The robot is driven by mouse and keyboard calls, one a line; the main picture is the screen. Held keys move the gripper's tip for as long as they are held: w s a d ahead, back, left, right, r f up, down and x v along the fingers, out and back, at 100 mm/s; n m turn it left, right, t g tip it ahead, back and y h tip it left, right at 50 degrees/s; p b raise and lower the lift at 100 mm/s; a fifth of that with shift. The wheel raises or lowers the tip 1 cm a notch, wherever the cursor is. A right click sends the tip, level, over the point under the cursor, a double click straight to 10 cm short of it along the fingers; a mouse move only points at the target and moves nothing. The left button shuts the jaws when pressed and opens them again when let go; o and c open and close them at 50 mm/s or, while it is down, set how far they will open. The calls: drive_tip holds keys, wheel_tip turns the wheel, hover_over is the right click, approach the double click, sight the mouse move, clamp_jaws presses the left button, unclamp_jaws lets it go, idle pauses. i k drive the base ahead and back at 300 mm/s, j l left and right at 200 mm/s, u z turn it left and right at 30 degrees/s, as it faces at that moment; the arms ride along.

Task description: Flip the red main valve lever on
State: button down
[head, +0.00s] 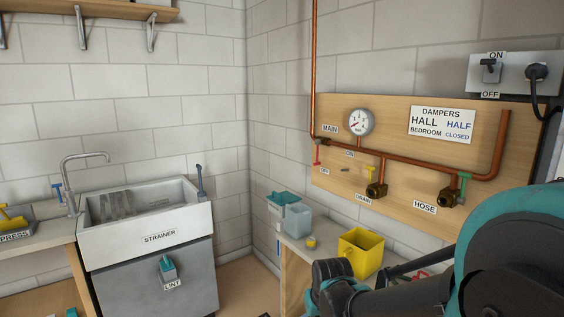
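The red main valve lever (316,155) is on the copper pipe at the left end of the wooden wall board (395,191), below the MAIN label (330,129). It is small and looks to hang down from the pipe, beside the OFF label (325,169). The ON label (349,154) is to its right. Black and teal links of my arm fill the lower right, well below and to the right of the lever. I cannot make out my gripper's fingers in this view. Nothing touches the lever.
A pressure gauge (361,122), a yellow-handled drain valve (376,190) and a green-handled hose valve (452,192) share the board. Below it, a bench holds a yellow bin (361,252), a grey cup (298,221) and a teal box (284,203). A sink (144,236) stands left.

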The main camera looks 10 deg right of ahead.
sight(317, 142)
drive_tip(key=i+j+u, duration=0.15)
drive_tip(key=i+j, duration=0.85)
drive_tip(key=i, duration=0.1)
